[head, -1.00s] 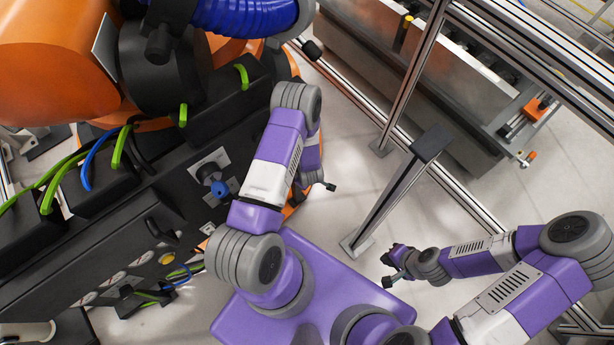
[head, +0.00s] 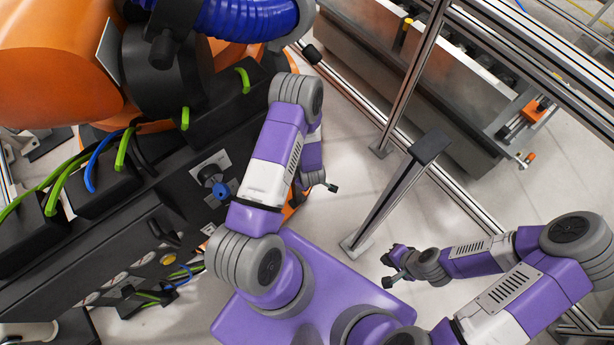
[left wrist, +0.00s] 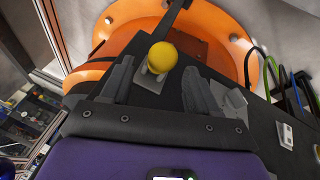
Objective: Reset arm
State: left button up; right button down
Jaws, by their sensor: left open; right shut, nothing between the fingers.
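My left gripper (left wrist: 160,88) is open in the left wrist view, with one finger on each side of the picture's middle. A yellow round knob (left wrist: 162,57) on a grey base shows beyond and between the fingers; I cannot tell how far off it is. In the head view my left arm is folded beside the black cabinet, and its gripper is mostly hidden behind the arm. My right gripper (head: 388,271) is shut and empty, held out over the pale floor near the foot of the dark-topped metal post.
The black cabinet (head: 105,245) with cables and a blue knob (head: 220,190) stands close on the left. An orange robot arm (head: 55,75) is above it. The metal post (head: 390,195) and fence rails (head: 408,80) stand to the right. Some floor between is clear.

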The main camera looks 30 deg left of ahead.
pick_arm(q)
jog(key=shift+v, duration=1.35)
